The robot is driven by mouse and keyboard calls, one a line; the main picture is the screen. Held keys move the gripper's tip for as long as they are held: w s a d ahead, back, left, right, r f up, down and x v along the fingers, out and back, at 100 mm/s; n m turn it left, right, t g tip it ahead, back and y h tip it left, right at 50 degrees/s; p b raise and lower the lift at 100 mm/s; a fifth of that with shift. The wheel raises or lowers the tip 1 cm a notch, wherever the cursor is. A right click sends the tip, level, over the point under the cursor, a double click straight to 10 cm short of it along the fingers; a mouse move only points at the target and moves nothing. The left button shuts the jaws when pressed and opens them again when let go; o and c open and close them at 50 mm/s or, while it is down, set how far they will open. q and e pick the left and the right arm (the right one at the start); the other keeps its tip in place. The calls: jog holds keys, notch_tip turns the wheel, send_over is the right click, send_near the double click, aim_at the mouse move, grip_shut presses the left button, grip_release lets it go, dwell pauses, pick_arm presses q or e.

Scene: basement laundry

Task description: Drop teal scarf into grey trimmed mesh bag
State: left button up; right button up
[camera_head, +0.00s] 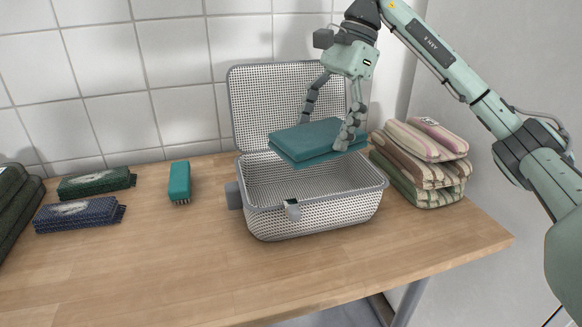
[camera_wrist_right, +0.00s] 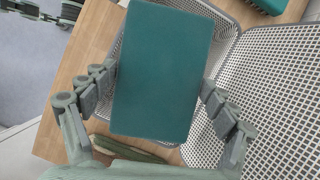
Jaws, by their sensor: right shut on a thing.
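The teal scarf (camera_head: 306,143) is a folded flat block held above the open mesh bag. My right gripper (camera_head: 328,118) is shut on it, with fingers on two opposite sides. In the right wrist view the scarf (camera_wrist_right: 163,70) fills the middle, between the fingers of my right gripper (camera_wrist_right: 158,88). The grey trimmed mesh bag (camera_head: 315,219) stands on the table with its lid (camera_head: 265,105) raised at the back. The visible part of its inside looks empty; the scarf hides some of it.
Folded striped towels (camera_head: 425,155) are stacked just right of the bag. A teal brush (camera_head: 179,182) lies to its left, then green (camera_head: 95,183) and navy (camera_head: 75,216) folded items. Dark folded cloth (camera_head: 15,205) is at the far left. The front of the wooden table (camera_head: 180,265) is clear.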

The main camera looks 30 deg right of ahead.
jog(key=shift+f, duration=0.1)
jog(key=o, duration=1)
jog(key=shift+o, duration=0.2)
jog(key=v, duration=1.2)
jog(key=shift+f, duration=0.1)
